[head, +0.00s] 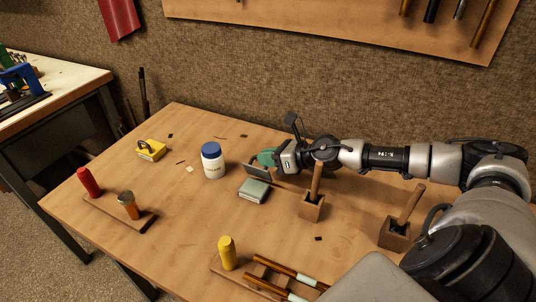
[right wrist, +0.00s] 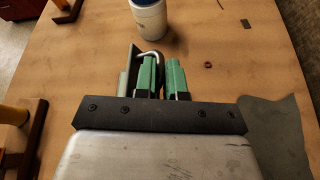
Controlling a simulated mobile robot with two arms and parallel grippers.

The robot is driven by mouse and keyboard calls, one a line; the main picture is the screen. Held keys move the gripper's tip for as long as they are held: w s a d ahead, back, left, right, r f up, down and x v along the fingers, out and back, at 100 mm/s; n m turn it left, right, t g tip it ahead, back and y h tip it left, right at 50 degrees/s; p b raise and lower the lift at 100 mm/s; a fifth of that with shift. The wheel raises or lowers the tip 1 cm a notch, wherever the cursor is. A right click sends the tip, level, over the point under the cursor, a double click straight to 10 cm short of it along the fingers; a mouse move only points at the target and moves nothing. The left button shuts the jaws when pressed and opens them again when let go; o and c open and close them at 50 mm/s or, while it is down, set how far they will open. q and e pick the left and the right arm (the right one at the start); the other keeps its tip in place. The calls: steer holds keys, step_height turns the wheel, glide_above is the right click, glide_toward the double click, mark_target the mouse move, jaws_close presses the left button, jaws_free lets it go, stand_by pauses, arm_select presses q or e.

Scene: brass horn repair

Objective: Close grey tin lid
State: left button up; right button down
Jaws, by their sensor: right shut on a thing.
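The grey tin (head: 253,191) sits on the workbench, left of the nearer mallet block. Its lid (head: 256,173) stands raised at the tin's back edge. My right gripper (head: 266,158), with green fingers, is behind the lid and shut on it. In the right wrist view, the green fingertips (right wrist: 160,62) are close together with a pale bent wire between them. The grey lid (right wrist: 132,66) shows edge-on left of the fingers there. The exact contact is partly hidden. My left gripper is not in view.
A white jar with a blue cap (head: 213,160) stands left of the tin. Two wooden blocks (head: 312,208) (head: 393,235) hold upright handles at right.

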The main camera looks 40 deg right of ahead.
steer(key=c, duration=1.5)
jaws_free()
step_height(320, 180, up, 4)
steer(key=shift+f+p, duration=0.2)
steer(key=shift+p, duration=0.65)
steer(key=shift+s+d+r, duration=0.1)
steer(key=shift+s+r, duration=0.05)
steer(key=shift+r, duration=0.1)
arm_select(q)
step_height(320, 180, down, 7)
steer(key=b, duration=0.9)
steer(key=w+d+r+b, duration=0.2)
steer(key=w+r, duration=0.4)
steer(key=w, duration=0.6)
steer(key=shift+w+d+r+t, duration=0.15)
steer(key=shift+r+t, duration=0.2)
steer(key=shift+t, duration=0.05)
arm_select(e)
steer(key=v, duration=0.4)
steer(key=a+r+v, duration=0.1)
steer(key=v, duration=0.3)
steer(key=r+v, duration=0.1)
steer(key=v, duration=0.4)
steer(key=shift+a, duration=0.4)
